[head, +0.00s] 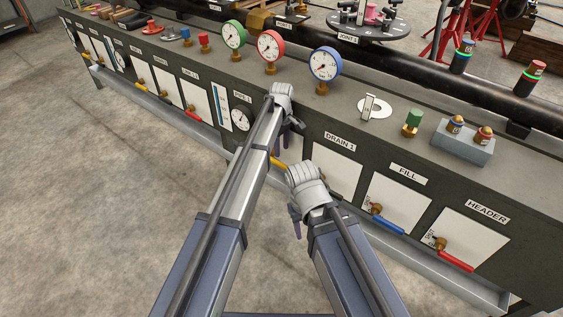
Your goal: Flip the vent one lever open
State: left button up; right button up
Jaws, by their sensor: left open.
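No label reading vent one can be made out; the label above the panel behind my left arm is hidden. A yellow lever (279,162) shows low on that panel, just left of the DRAIN 1 panel (337,172). Its valve body is mostly covered by my arm. My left gripper (291,126) is open at the bench's front face, above the yellow lever; its fingertips are partly hidden and contact cannot be told. My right gripper (295,218) shows only as a dark part beside its pale wrist, in front of the bench and lower down.
Blue FILL (388,225) and red HEADER (455,261) levers sit right. Green (233,35), red (271,46) and blue (325,64) gauges stand on top. A grey rail (160,106) runs below; open floor (80,190) lies left.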

aim_at(281, 163)
pick_arm(q)
jog(key=shift+f+b, duration=3.8)
jog(key=shift+f, duration=0.1)
grip_shut()
